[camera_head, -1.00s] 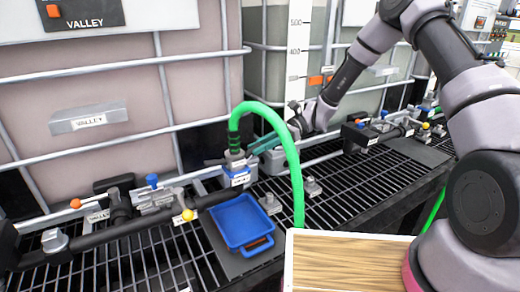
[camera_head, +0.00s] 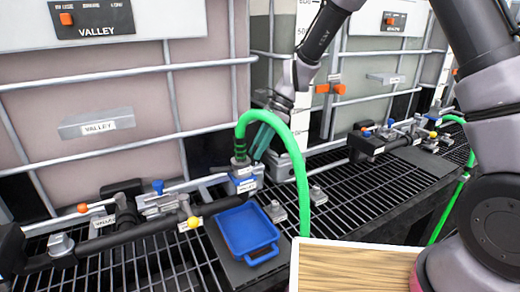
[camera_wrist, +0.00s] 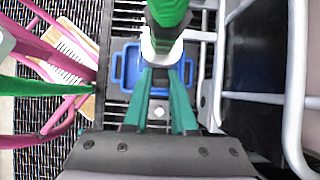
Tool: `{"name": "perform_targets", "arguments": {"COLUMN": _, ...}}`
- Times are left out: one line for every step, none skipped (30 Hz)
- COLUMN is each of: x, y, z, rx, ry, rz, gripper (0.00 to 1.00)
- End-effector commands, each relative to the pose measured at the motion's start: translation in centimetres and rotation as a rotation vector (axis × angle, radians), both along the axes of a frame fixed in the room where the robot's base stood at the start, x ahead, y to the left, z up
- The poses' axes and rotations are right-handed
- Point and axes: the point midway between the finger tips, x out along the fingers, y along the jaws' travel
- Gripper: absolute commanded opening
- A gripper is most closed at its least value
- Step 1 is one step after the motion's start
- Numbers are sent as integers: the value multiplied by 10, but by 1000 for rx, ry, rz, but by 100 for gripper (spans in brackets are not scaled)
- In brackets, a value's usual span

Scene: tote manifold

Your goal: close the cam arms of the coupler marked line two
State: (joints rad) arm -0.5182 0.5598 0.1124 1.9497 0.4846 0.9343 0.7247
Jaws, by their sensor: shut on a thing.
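The coupler (camera_head: 241,168) stands upright at the end of the green hose (camera_head: 299,165), above a blue-banded fitting (camera_head: 244,186) whose small label I cannot read. My gripper (camera_head: 262,142) has teal fingers, points steeply down and is right beside the coupler, behind the hose. In the wrist view the fingers (camera_wrist: 160,100) reach the pale coupler body (camera_wrist: 160,45), with the hose rising above it. The gripper is shut on a small part at the coupler's side, seemingly one cam arm, mostly hidden by the fingers. A dark lever (camera_head: 219,169) sticks out on the coupler's left.
A blue tray (camera_head: 245,228) lies on the black grating just in front of the coupler. Caged tanks (camera_head: 120,60) stand close behind. A pipe with valves (camera_head: 130,222) runs along the left. A wooden board (camera_head: 355,268) is at the front. Grating to the right is mostly clear.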

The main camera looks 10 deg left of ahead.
Motion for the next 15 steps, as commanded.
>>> {"name": "perform_targets", "arguments": {"x": -1, "y": 0, "z": 0, "rx": -13, "ry": -10, "rz": 2, "gripper": 0}}
{"name": "perform_targets", "arguments": {"x": -1, "y": 0, "z": 0, "rx": -20, "ry": -14, "rz": 3, "gripper": 0}}
{"name": "perform_targets", "arguments": {"x": -1, "y": 1, "z": 0, "rx": -26, "ry": -18, "rz": 2, "gripper": 0}}
{"name": "perform_targets", "arguments": {"x": -2, "y": 1, "z": 0, "rx": -30, "ry": -21, "rz": 2, "gripper": 0}}
{"name": "perform_targets", "arguments": {"x": -2, "y": 1, "z": 0, "rx": -33, "ry": -24, "rz": 2, "gripper": 0}}
{"name": "perform_targets", "arguments": {"x": -2, "y": 1, "z": 0, "rx": -37, "ry": -27, "rz": 2, "gripper": 0}}
{"name": "perform_targets", "arguments": {"x": -2, "y": 1, "z": 0, "rx": -39, "ry": -28, "rz": 1, "gripper": 0}}
{"name": "perform_targets", "arguments": {"x": -2, "y": 1, "z": 0, "rx": -42, "ry": -29, "rz": 1, "gripper": 0}}
{"name": "perform_targets", "arguments": {"x": -2, "y": 1, "z": 0, "rx": -43, "ry": -31, "rz": 1, "gripper": 0}}
{"name": "perform_targets", "arguments": {"x": -2, "y": 1, "z": 0, "rx": -44, "ry": -31, "rz": 0, "gripper": 0}}
{"name": "perform_targets", "arguments": {"x": -2, "y": 1, "z": 0, "rx": -44, "ry": -31, "rz": 0, "gripper": 0}}
{"name": "perform_targets", "arguments": {"x": -2, "y": 1, "z": 0, "rx": -45, "ry": -31, "rz": 0, "gripper": 0}}
{"name": "perform_targets", "arguments": {"x": -2, "y": 1, "z": 0, "rx": -45, "ry": -31, "rz": 0, "gripper": 0}}
{"name": "perform_targets", "arguments": {"x": -2, "y": 1, "z": 0, "rx": -45, "ry": -31, "rz": 0, "gripper": 0}}
{"name": "perform_targets", "arguments": {"x": -2, "y": 1, "z": 0, "rx": -45, "ry": -30, "rz": 1, "gripper": 0}}
